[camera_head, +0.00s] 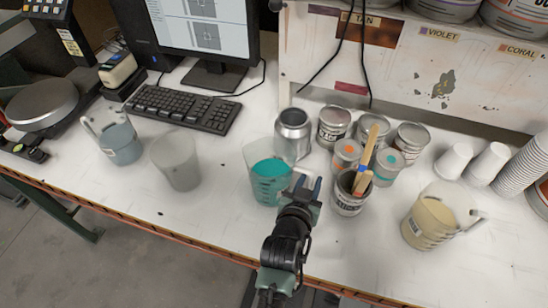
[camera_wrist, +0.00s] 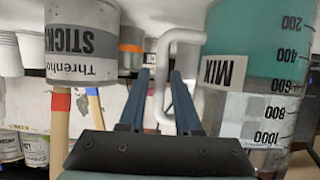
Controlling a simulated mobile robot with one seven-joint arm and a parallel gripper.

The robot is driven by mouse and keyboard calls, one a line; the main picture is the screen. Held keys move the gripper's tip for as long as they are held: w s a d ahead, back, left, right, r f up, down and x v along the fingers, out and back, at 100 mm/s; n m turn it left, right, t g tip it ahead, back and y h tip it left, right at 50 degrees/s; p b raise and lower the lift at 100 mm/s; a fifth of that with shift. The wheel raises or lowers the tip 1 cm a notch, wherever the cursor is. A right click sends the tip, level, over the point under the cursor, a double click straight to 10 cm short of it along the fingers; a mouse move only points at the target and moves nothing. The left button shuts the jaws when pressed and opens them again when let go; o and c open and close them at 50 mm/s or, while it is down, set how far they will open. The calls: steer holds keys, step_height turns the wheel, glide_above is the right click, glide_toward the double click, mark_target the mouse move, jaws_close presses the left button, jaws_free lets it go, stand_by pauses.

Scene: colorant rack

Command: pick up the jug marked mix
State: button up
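The jug marked MIX (camera_head: 268,182) is clear with teal liquid and stands upright on the white bench, near the middle in the head view. In the wrist view the jug (camera_wrist: 262,45) fills the right side, with its MIX label and scale showing. Its pale handle (camera_wrist: 162,75) lies ahead of my gripper, in line with the gap between the blue fingers; I cannot tell whether the fingers touch it. My gripper (camera_head: 306,186) is open, just right of the jug. It also shows in the wrist view (camera_wrist: 160,100).
A can with wooden stir sticks (camera_head: 348,195) stands close to the right of my gripper. Several cans crowd behind it, with a silver can (camera_head: 293,133) behind the jug. Other jugs stand at left (camera_head: 120,142) and right (camera_head: 430,222). A grey cup (camera_head: 176,160) stands left.

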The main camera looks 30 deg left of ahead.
jaws_close()
stand_by(0.8)
steer(key=shift+w+r, duration=0.1)
steer(key=shift+r, duration=0.05)
stand_by(0.3)
